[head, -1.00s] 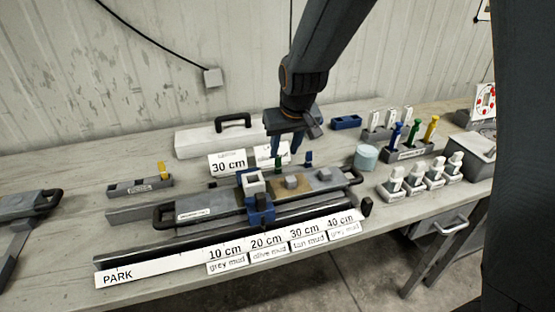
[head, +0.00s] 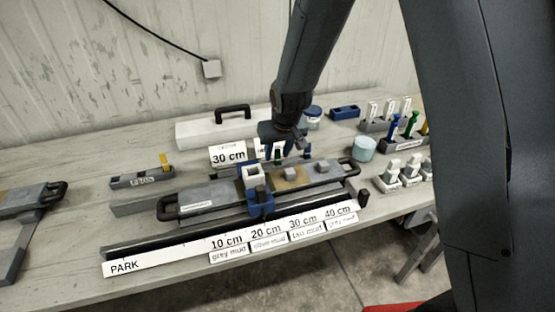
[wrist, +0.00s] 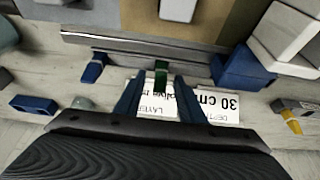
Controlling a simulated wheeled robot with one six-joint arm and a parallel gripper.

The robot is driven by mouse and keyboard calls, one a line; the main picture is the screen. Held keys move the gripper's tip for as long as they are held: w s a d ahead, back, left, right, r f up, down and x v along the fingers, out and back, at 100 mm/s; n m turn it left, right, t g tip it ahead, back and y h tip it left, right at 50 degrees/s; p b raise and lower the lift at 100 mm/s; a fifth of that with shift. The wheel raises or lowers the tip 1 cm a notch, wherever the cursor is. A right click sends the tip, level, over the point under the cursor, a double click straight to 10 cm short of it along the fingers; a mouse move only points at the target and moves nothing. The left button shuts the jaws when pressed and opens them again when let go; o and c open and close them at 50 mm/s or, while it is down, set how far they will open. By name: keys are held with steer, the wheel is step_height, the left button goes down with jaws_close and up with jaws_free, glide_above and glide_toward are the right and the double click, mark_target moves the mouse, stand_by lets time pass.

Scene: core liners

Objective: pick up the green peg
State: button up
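A small green peg (head: 277,156) stands upright just behind the long grey core tray (head: 220,192), in front of the white labels. It also shows in the wrist view (wrist: 161,76), near the middle. My gripper (head: 279,149) is low over this spot. In the wrist view its two blue fingers (wrist: 157,88) are spread, one on each side of the peg, with visible gaps. I cannot tell how far down they reach along the peg. Another green peg (head: 411,124) stands in the rack at the right.
A blue slider (head: 257,190) straddles the tray. A "30 cm" card (head: 228,156) stands behind. A white case (head: 215,130) and a blue block (head: 344,112) are further back. A light blue cylinder (head: 363,148) stands right.

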steer(key=shift+f, duration=0.1)
jaws_close()
stand_by(0.3)
